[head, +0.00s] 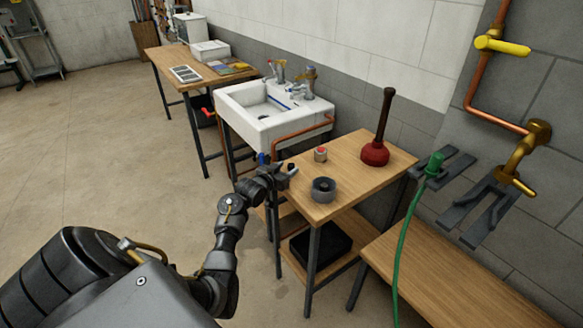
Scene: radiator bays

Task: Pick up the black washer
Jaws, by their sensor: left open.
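A thick dark grey ring (323,190) lies on the small wooden table (350,160), near its front left part. It is the only ring-shaped thing I make out, and I cannot tell for sure that it is the black washer. My left gripper (288,171) is at the table's left edge, to the left of the ring and apart from it. Its jaws are open, with nothing seen between them. My right gripper is out of view.
A white sink (262,115) is beyond the table. At right are a green hose (404,240), forked wall holders (490,210), copper pipes and a wooden bench (450,275).

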